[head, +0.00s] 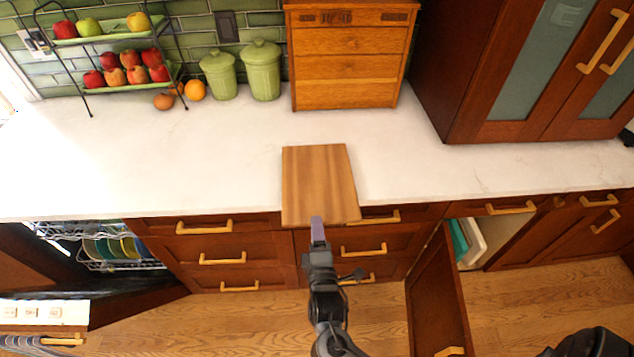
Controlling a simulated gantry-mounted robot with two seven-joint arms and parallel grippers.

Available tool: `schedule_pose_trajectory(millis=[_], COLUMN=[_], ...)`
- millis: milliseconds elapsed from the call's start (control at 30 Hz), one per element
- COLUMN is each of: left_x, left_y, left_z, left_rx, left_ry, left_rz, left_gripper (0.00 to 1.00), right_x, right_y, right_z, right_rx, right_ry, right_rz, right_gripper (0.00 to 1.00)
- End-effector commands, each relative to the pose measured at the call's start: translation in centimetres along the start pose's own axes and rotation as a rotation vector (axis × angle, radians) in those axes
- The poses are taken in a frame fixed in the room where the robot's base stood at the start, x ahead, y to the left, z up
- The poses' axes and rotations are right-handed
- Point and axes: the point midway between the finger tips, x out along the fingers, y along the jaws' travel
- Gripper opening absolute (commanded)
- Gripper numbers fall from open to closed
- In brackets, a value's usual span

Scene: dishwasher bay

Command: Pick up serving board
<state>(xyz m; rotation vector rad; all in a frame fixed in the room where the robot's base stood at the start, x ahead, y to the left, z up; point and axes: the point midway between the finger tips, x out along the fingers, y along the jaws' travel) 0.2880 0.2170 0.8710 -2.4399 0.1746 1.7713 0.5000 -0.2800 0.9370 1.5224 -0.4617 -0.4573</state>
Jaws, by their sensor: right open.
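The serving board (318,180) is a flat brown wooden rectangle with visible grain. It lies on the white countertop, and its near edge reaches over the counter's front edge. My right gripper (318,228) is at the near edge of the board, its fingers pointing toward it. The gripper is open, seen nearly edge-on, and its fingertips overlap the board's near edge in the picture. I cannot tell whether they touch the board or straddle it. My left gripper is not in view.
Behind the board stands a wooden drawer chest (350,60), with green canisters (262,70) and a fruit rack (118,88) to its left. Below, a cabinet door (436,295) and the dishwasher (105,250) stand open. The countertop (220,150) beside the board is clear.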

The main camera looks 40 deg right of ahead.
Motion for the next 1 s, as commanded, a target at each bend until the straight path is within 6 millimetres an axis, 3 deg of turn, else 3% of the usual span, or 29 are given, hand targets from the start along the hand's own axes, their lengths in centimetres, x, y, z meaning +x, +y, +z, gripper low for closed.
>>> schedule_pose_trajectory(millis=[367,700,1000], left_x=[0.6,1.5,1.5], left_y=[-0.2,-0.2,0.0], left_z=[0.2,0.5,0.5], left_rx=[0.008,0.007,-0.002], left_ry=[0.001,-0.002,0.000], left_rz=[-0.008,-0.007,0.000], left_gripper=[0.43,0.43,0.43], right_x=[2.7,6.7,7.1], right_y=[-0.2,-0.3,-0.3], right_z=[0.0,0.1,0.1], right_rx=[-0.001,0.000,0.000], right_ry=[0.000,0.001,0.002], right_rz=[0.000,0.000,-0.002], right_gripper=[0.49,0.49,0.49])
